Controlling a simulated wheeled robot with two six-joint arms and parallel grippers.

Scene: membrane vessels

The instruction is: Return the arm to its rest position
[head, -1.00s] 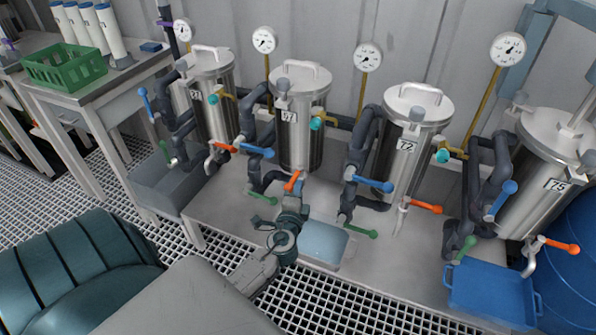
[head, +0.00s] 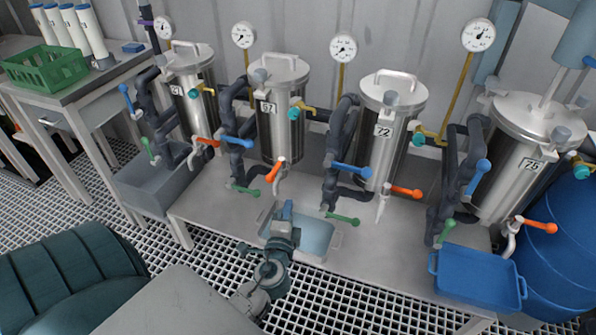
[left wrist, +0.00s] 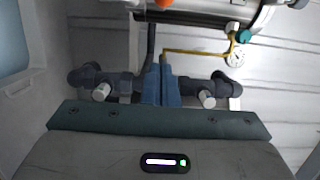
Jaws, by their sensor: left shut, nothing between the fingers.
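My left gripper (head: 287,208) is shut and empty. It is over a pale grey-blue tray (head: 318,236) in front of the second steel vessel (head: 283,130), below that vessel's orange handle (head: 275,172) and apart from it. In the left wrist view its blue fingers (left wrist: 160,82) are together with nothing between them. An orange piece (left wrist: 165,3) shows at the top edge of that view. My right gripper is not in view.
Vessel 72 (head: 395,105) and vessel 75 (head: 530,145) stand to the right, with blue, green and orange handles sticking forward. A blue tray (head: 478,282) lies at the front right. A green basket (head: 45,68) is on the left table. Grated floor (head: 345,300) lies in front.

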